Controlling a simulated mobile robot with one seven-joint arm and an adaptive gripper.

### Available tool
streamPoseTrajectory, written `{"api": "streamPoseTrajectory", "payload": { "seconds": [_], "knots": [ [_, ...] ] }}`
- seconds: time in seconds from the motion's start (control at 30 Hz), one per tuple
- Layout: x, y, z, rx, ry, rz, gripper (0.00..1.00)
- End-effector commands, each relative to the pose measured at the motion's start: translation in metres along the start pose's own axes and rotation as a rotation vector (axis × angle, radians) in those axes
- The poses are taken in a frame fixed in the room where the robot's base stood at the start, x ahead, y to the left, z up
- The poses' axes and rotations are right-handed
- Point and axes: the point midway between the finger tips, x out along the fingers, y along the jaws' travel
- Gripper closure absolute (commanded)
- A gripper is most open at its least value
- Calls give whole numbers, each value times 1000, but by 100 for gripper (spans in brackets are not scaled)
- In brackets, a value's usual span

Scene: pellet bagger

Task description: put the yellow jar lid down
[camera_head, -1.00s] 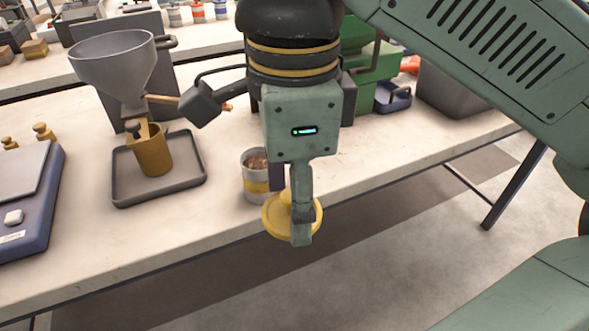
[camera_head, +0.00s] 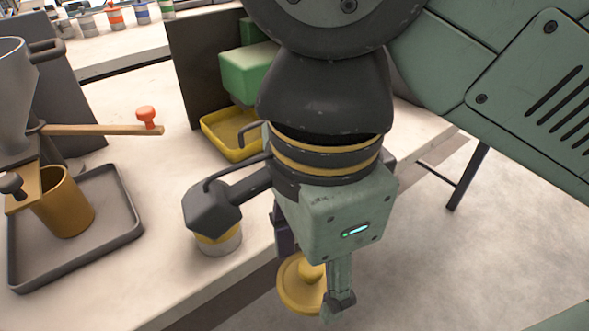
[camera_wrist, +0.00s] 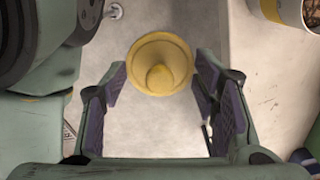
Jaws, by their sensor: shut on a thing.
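My gripper (camera_head: 314,278) is shut on the yellow jar lid (camera_head: 295,287), a round disc with a central knob. The lid hangs just off the table's front edge, over the floor, and one finger hides part of it. In the wrist view the lid (camera_wrist: 160,64) sits between the two finger pads, knob towards the camera, with floor behind it. A grey jar with a yellow band (camera_head: 220,244) stands on the table left of my gripper, its top hidden by my wrist. In the wrist view the jar (camera_wrist: 310,14) is open at the top right, with brown contents.
The pale table (camera_head: 160,190) has clear room around the jar. A grey tray (camera_head: 128,215) holds a yellow cup (camera_head: 66,205) at the left. A yellow tray (camera_head: 215,137) lies behind, by a green machine (camera_head: 247,70).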

Motion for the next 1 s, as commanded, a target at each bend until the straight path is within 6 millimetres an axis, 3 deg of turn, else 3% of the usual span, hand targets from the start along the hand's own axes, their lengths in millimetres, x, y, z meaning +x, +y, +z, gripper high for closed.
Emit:
{"api": "streamPoseTrajectory", "payload": {
  "seconds": [0.17,0.5,0.63,0.8,1.0],
  "knots": [
    [2,-22,-4,-7,-3,1,60],
    [10,-110,-23,-6,-2,2,60],
    [12,-138,-29,-4,-1,1,60],
    [15,-154,-33,-4,-1,0,60],
    [32,-155,-34,-4,-1,2,60]
  ]
}}
